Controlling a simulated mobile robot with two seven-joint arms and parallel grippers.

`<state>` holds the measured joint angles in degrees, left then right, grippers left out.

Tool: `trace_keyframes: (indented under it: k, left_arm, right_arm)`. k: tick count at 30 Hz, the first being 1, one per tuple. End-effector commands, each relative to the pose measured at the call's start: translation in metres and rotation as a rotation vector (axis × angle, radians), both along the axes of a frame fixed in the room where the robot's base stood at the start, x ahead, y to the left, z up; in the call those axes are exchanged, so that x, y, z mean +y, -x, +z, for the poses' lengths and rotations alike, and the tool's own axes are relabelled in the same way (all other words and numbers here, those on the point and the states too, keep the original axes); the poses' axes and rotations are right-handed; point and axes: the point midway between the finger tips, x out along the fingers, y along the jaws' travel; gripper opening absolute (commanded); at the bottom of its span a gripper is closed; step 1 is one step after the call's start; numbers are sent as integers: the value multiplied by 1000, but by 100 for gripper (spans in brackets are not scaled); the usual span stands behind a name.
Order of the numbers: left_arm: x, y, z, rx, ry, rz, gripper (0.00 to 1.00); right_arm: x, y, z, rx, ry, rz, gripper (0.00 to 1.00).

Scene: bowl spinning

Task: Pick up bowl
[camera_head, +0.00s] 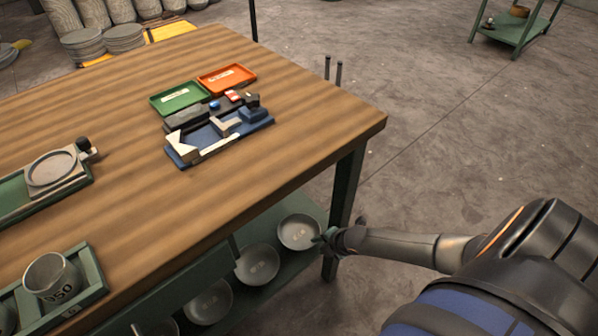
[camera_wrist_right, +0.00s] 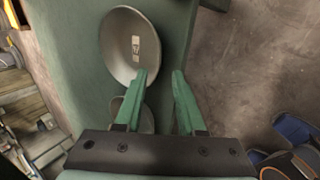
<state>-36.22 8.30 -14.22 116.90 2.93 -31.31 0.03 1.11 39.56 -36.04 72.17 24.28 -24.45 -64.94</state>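A grey metal bowl (camera_head: 297,231) with a small label inside stands at the right end of the green lower shelf under the wooden table. My right gripper (camera_head: 323,239) is at its right rim. In the right wrist view the same bowl (camera_wrist_right: 122,40) lies ahead and to the left of my right gripper (camera_wrist_right: 159,74). Its green fingers are apart with nothing visible held. The left finger overlaps the bowl's near rim; I cannot tell whether it touches. My left gripper is not in view.
More bowls (camera_head: 257,264) stand along the shelf (camera_head: 277,215) to the left. The table leg (camera_head: 346,187) rises close behind the right gripper. The tabletop (camera_head: 290,135) holds trays and a cup (camera_head: 52,277).

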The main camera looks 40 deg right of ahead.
Motion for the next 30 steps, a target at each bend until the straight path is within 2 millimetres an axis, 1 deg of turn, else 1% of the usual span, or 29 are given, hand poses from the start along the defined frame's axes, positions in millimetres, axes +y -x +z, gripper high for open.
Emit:
trace_keyframes:
  k: [2,6,10,13,20,23,30]
  left_arm:
    - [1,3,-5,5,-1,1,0]
    - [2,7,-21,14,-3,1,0]
    - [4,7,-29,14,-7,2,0]
    - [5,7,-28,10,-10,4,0]
    - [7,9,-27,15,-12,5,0]
    - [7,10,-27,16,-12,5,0]
    - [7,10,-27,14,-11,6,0]
  right_arm:
    - [1,-4,-6,-1,0,0,39]
    - [1,-17,-24,-2,-1,-2,39]
    - [2,-27,-39,0,-2,-1,39]
    - [2,-31,-43,-1,-1,0,39]
    - [2,-31,-43,0,-1,0,39]
    - [2,-31,-43,0,-1,0,30]
    - [2,-30,-43,0,-1,0,3]
